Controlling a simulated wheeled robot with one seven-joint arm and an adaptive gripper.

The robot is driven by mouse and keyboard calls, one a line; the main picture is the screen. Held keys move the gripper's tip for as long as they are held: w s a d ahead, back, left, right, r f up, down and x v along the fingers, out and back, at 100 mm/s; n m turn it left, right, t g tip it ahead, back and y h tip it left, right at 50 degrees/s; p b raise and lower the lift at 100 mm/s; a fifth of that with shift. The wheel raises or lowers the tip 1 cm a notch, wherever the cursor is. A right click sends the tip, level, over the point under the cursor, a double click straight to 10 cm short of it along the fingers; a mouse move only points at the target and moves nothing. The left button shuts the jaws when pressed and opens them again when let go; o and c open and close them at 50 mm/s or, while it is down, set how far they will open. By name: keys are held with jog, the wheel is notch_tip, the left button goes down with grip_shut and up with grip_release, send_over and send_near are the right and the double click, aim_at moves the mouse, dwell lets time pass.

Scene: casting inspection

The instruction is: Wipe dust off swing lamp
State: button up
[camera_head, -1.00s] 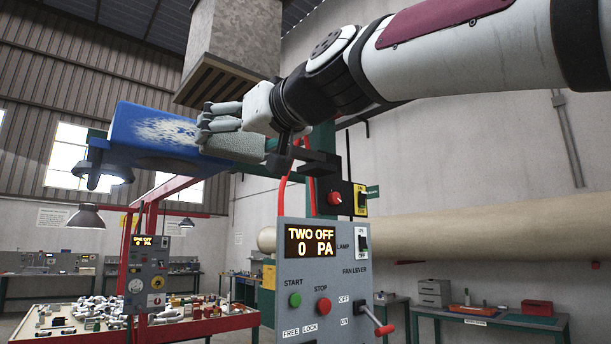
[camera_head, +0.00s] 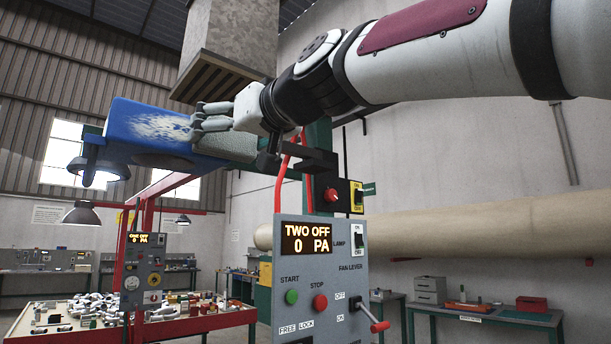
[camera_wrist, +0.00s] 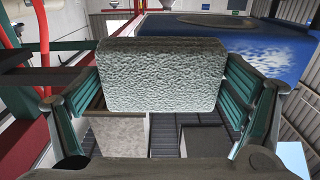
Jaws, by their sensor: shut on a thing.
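The swing lamp is the long blue housing (camera_head: 125,118) on a green arm at upper left, with a whitish dust patch (camera_head: 165,128) on its side. In the wrist view its blue side (camera_wrist: 250,45) fills the upper right, also with white dust. My gripper (camera_head: 205,125) is shut on a grey, rough, block-shaped sponge (camera_wrist: 160,75), held between both teal-padded fingers. In the head view the gripper and sponge are at the right end of the dust patch. They overlap the housing; I cannot tell whether the sponge touches it.
A grey control panel (camera_head: 318,260) reading "TWO OFF 0 PA" stands below my arm. A grey duct hood (camera_head: 228,50) hangs close above the gripper. A red table (camera_head: 190,328) with castings is at lower left. A wide beige pipe (camera_head: 470,225) runs along the right.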

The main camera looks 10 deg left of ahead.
aim_at(148, 126)
jog(key=shift+w+a, duration=0.15)
jog(key=shift+a, duration=0.05)
jog(key=shift+s+a+p, duration=0.55)
jog(key=shift+s+p, duration=0.05)
jog(key=shift+s, duration=0.15)
jog(key=shift+s+a+p, duration=0.55)
jog(key=shift+s, duration=0.2)
jog(key=shift+s+a+p, duration=2.3)
jog(key=shift+s+p, duration=0.1)
jog(key=shift+p, duration=0.05)
jog(key=shift+s+a+f+p, duration=0.1)
jog(key=shift+s+a+p, duration=0.5)
jog(key=shift+a+p, duration=0.1)
jog(key=shift+s+a+p, duration=0.45)
jog(key=shift+s+p, duration=0.05)
jog(key=shift+s, duration=0.15)
jog(key=shift+c, duration=0.5)
jog(key=shift+s+a, duration=0.6)
jog(key=shift+s, duration=0.05)
jog(key=shift+d, duration=0.1)
jog(key=shift+d, duration=0.1)
